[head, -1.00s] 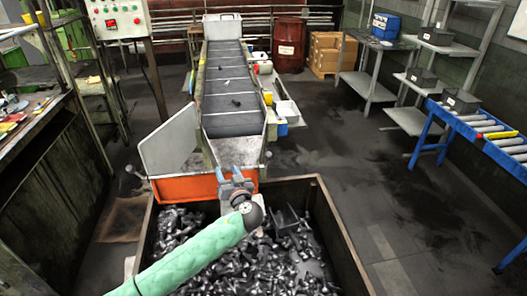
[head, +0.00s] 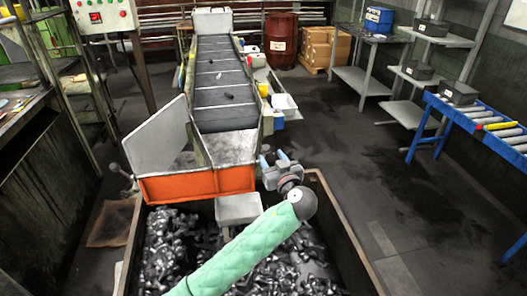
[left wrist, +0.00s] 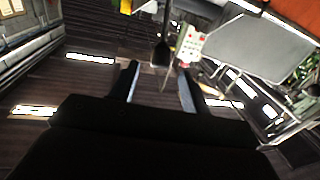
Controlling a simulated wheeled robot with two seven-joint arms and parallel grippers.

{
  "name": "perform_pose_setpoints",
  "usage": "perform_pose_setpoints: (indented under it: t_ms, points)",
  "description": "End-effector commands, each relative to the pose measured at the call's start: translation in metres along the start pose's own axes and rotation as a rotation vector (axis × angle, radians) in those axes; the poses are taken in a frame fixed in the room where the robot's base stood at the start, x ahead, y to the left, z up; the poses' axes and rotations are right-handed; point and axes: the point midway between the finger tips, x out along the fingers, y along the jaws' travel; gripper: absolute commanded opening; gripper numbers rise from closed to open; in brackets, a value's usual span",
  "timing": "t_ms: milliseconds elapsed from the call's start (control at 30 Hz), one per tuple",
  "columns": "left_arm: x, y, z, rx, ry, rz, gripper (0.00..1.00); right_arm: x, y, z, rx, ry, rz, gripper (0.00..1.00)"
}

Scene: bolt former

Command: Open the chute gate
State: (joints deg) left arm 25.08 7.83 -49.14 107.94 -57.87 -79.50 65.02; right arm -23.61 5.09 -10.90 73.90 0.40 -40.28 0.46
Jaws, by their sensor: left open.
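The chute's lower end has an orange front plate (head: 198,184) above the bin of bolts. A lever with a dark knob (head: 114,168) sticks out at its left. My left gripper (head: 273,158) is at the right end of the plate, far from that lever, with its fingers apart and empty. In the left wrist view, the fingers (left wrist: 158,86) are spread. My right gripper is out of view.
The bin (head: 345,236) of dark bolts lies below my arm. A grey plate (head: 238,208) sits below the orange front. A pale side panel (head: 157,138) stands left of the chute. The conveyor (head: 222,85) runs back. Open floor lies to the right.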

Motion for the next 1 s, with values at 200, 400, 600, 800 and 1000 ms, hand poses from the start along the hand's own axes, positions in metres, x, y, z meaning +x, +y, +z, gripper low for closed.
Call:
perform_pose_setpoints:
  t_ms: [200, 400, 600, 800, 1000]
  points:
    - [0.007, 0.0, 0.002, 0.001, 0.002, -0.001, 0.47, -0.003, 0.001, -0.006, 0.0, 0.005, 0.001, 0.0]
    - [0.034, -0.001, 0.001, 0.005, 0.003, -0.001, 0.47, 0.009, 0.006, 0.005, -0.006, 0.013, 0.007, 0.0]
    - [0.061, -0.001, 0.002, 0.003, 0.002, 0.0, 0.47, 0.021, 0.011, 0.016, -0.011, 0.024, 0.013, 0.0]
    - [0.075, 0.0, 0.003, 0.002, 0.001, 0.001, 0.47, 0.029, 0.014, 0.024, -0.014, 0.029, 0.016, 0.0]
    - [0.078, 0.0, 0.005, 0.001, 0.0, 0.0, 0.47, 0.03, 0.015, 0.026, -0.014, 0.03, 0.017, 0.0]
